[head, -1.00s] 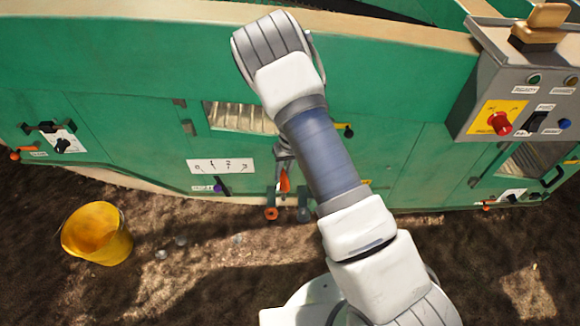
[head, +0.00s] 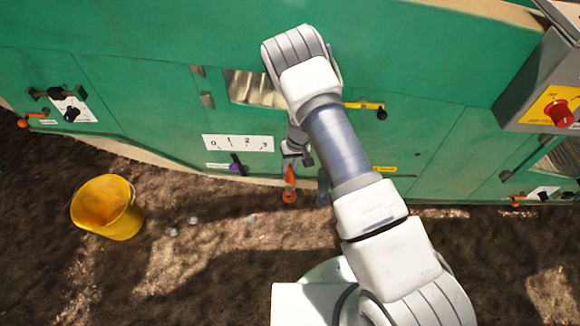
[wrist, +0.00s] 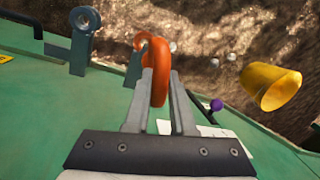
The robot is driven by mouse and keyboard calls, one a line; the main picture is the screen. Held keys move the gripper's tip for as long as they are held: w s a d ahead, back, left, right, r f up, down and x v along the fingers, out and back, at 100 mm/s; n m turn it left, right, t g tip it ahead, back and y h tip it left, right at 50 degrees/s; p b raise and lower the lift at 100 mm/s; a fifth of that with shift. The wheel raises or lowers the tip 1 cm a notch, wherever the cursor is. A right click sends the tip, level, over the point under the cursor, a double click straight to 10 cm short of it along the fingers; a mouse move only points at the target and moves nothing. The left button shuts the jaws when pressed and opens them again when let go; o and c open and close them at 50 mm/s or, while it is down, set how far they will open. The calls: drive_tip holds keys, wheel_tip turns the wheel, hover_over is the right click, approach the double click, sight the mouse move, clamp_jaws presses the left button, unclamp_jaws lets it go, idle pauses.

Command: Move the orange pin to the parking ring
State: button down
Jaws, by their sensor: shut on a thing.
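My gripper (wrist: 155,92) is shut on the orange pin (wrist: 158,75), which shows between its fingertips in the wrist view. In the head view the orange pin (head: 290,175) hangs below my gripper, in front of the green panel's lower edge. An orange ring (head: 290,197) shows just below it; whether they touch I cannot tell. A grey lug with a round eye (wrist: 84,20) stands left of the pin in the wrist view, apart from it. It shows dimly right of the pin in the head view (head: 323,190). Which ring is the parking ring is unclear.
A yellow bucket (head: 107,207) stands on the soil at left. A white scale plate (head: 238,143) and purple-knobbed lever (head: 235,167) are left of my gripper. A yellow lever with black knob (head: 381,113) is to the right. A grey control box (head: 540,80) juts out at right.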

drive_tip(key=shift+f, duration=0.3)
drive_tip(key=shift+f+b, duration=2.2)
drive_tip(key=shift+b, duration=0.9)
drive_tip(key=shift+f+b, duration=0.6)
drive_tip(key=shift+f, duration=1.4)
drive_tip(key=c, duration=0.7)
unclamp_jaws()
drive_tip(key=r+p, duration=0.2)
drive_tip(key=r, duration=0.2)
drive_tip(key=d+r+p, duration=0.1)
drive_tip(key=r, duration=0.3)
drive_tip(key=d+r+p, duration=0.1)
drive_tip(key=r+p, duration=0.1)
drive_tip(key=r, duration=0.1)
drive_tip(key=shift+w+d+r+p, duration=0.15)
drive_tip(key=shift+w+r+p, duration=0.15)
drive_tip(key=shift+r, duration=0.1)
